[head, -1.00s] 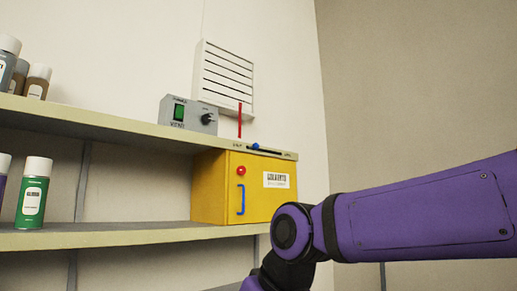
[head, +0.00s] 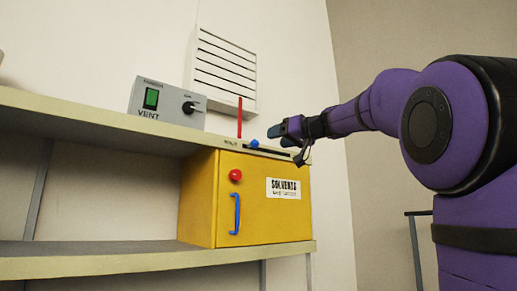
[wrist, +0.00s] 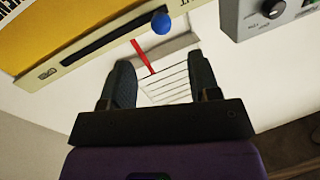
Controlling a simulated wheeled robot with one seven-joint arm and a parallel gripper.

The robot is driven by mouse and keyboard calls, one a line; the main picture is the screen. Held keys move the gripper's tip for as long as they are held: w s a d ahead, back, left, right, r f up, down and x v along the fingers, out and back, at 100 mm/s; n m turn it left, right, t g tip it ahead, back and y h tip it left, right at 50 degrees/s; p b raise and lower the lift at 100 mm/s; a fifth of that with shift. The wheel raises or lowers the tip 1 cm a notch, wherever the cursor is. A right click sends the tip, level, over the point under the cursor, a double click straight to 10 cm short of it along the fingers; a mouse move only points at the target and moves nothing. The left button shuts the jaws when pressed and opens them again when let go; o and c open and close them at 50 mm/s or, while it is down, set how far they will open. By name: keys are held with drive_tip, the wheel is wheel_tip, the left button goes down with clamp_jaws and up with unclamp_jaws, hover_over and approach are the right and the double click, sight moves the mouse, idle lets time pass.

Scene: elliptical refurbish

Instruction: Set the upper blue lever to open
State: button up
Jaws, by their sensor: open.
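The upper blue lever is a round blue knob (head: 253,144) at the left part of a dark slot (head: 272,151) in the upper shelf's front edge. In the wrist view the knob (wrist: 161,23) lies beyond the fingertips, near one end of the slot (wrist: 100,37). My gripper (head: 288,138) is just right of the knob in the head view, seen small and partly overlapping the shelf edge. In the wrist view my gripper (wrist: 162,72) is open and empty, with its two dark fingers apart. No contact with the knob shows.
A yellow solvents cabinet (head: 215,200) with a red button (head: 235,175) and blue handle (head: 235,213) is below. A red bar (head: 240,118) stands beside the knob. The vent control box (head: 165,104) is left, and a white louvre (head: 226,70) is behind.

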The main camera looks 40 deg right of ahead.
sight(258, 143)
drive_tip(key=x, duration=1)
drive_tip(key=shift+w+a, duration=0.15)
drive_tip(key=shift+f, duration=0.1)
clamp_jaws()
